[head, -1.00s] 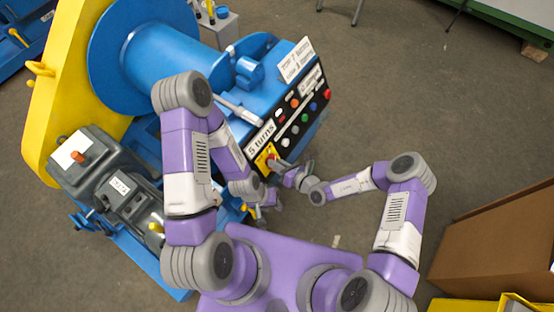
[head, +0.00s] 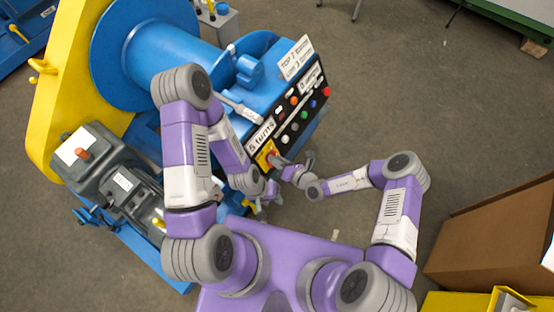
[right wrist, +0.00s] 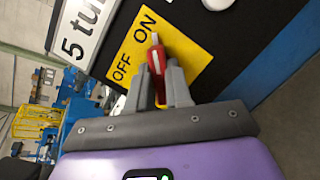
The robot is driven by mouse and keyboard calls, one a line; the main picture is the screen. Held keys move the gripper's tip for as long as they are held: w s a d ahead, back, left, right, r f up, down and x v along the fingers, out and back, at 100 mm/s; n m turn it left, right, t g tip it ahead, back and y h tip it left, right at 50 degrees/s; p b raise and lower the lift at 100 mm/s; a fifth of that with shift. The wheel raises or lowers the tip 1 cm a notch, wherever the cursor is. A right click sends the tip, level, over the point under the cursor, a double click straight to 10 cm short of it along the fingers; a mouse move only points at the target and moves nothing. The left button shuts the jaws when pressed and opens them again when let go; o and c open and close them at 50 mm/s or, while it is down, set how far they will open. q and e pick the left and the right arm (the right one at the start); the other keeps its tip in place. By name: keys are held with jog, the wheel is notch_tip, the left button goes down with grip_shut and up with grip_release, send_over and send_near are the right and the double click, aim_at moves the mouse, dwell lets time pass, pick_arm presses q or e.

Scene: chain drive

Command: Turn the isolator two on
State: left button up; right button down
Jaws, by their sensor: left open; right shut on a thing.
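The isolator is a red switch handle (right wrist: 155,52) on a yellow plate (right wrist: 190,55) marked OFF and ON in the right wrist view. The handle's tip lies beside the word ON. My right gripper (right wrist: 158,78) is shut on the handle, with one finger on each side. In the head view the yellow plate (head: 264,152) is at the lower end of the black panel, and my right gripper (head: 281,163) reaches it from the right. My left gripper (head: 267,199) is open and empty, below the panel. No number for the isolator is readable.
The black panel (head: 304,121) carries several coloured buttons and white labels, one reading "5 turns" (head: 261,134). The blue machine with a drum (head: 150,50) and a yellow guard (head: 65,95) stands at left. A cardboard box (head: 490,240) stands at right. Floor between is clear.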

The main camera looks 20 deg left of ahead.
jog(key=c, duration=1)
grip_release()
jog(key=shift+a, duration=0.1)
jog(key=shift+c, duration=0.2)
jog(key=p+v, duration=0.1)
jog(key=v, duration=0.6)
jog(key=shift+s+d, duration=0.2)
jog(key=shift+d, duration=0.05)
jog(key=shift+r, duration=0.1)
